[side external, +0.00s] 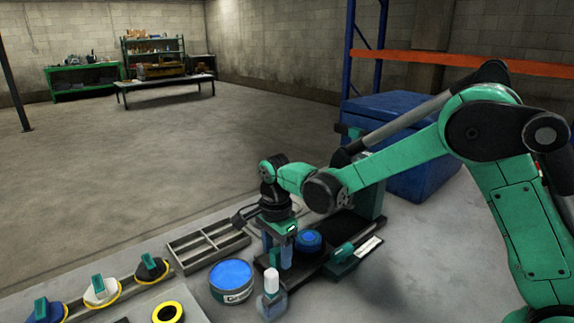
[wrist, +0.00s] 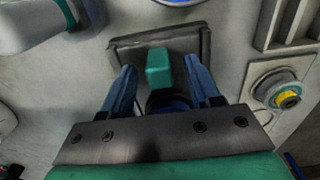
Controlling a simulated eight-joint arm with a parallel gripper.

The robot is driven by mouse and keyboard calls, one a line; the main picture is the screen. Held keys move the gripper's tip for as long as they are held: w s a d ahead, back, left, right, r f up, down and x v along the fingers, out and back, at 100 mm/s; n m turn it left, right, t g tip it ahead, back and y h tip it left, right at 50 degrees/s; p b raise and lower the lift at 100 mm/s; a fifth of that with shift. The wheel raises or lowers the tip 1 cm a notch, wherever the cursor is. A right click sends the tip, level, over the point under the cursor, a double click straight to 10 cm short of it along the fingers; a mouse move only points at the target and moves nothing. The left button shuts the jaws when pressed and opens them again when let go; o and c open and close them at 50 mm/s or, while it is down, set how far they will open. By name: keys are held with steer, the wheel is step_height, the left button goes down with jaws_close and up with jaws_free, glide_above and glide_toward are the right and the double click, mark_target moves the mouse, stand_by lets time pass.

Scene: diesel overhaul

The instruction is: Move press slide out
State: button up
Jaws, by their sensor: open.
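My gripper (side external: 283,254) points down over the left part of the dark press base (side external: 352,232). In the wrist view, its two blue fingers (wrist: 159,66) are open on either side of a green block-like handle (wrist: 158,68), with a gap on each side. The handle stands on a dark, raised-edge plate (wrist: 122,46) that looks like the press slide. A blue round part (side external: 308,238) sits on the press base beside the fingers. In the wrist view, a dark blue round part shows partly behind the gripper mount. Whether the fingers reach handle depth is hard to tell.
A grey divided tray (side external: 208,246) lies left of the press. A blue-lidded tub (side external: 231,276) and a bottle (side external: 271,296) stand close in front. Another green-handled piece (side external: 342,253) is at the right of the base. Several green-handled parts sit at lower left.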

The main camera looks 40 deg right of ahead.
steer(key=shift+r, duration=2.75)
steer(key=shift+r, duration=0.1)
steer(key=shift+r, duration=1.9)
steer(key=shift+s+d+r, duration=0.1)
steer(key=shift+s+r, duration=0.05)
steer(key=shift+s, duration=0.05)
steer(key=s+d+n+t, duration=0.4)
steer(key=s+n+t, duration=0.3)
steer(key=n, duration=1.1)
steer(key=shift+s, duration=2.2)
